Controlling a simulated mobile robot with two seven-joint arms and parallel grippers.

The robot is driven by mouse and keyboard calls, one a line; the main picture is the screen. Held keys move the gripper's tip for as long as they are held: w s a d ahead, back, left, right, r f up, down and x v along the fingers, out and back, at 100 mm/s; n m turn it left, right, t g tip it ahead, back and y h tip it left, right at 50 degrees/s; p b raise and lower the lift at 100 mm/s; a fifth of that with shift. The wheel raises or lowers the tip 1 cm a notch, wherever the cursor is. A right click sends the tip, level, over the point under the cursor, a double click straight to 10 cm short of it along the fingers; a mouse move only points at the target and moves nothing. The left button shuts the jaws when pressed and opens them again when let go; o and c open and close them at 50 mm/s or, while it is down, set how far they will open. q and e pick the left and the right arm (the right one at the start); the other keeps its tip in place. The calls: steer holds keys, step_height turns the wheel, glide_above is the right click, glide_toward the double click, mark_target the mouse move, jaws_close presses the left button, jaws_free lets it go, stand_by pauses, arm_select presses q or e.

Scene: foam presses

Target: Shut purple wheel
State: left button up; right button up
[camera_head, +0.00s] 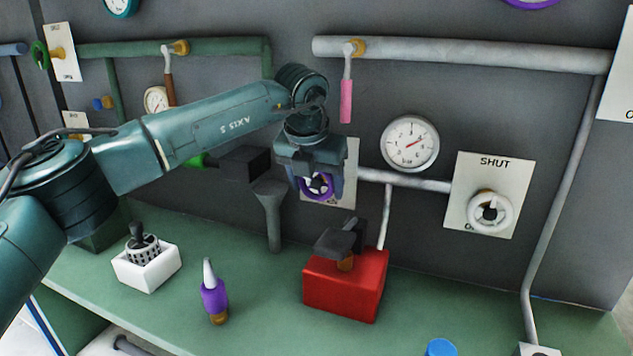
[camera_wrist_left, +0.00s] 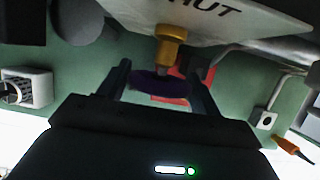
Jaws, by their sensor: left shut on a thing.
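The purple wheel (camera_head: 318,186) is on a white plate (camera_head: 349,180) on the grey wall, mostly covered by my left gripper (camera_head: 319,181). In the left wrist view the purple wheel (camera_wrist_left: 160,87) lies between the two dark fingers of the left gripper (camera_wrist_left: 159,76), on a brass stem (camera_wrist_left: 170,46). The fingers are shut on the wheel. The plate (camera_wrist_left: 235,18) shows part of the word SHUT there. Any pointer on the wheel is hidden. My right gripper is not in view.
A dial gauge (camera_head: 410,143) and a white wheel (camera_head: 490,212) on a SHUT plate are to the right. A pink lever (camera_head: 346,100) hangs above.

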arm_select(q)
steer(key=shift+r, duration=0.1)
steer(key=o, duration=1)
steer(key=v, duration=1.3)
steer(key=shift+b, duration=0.45)
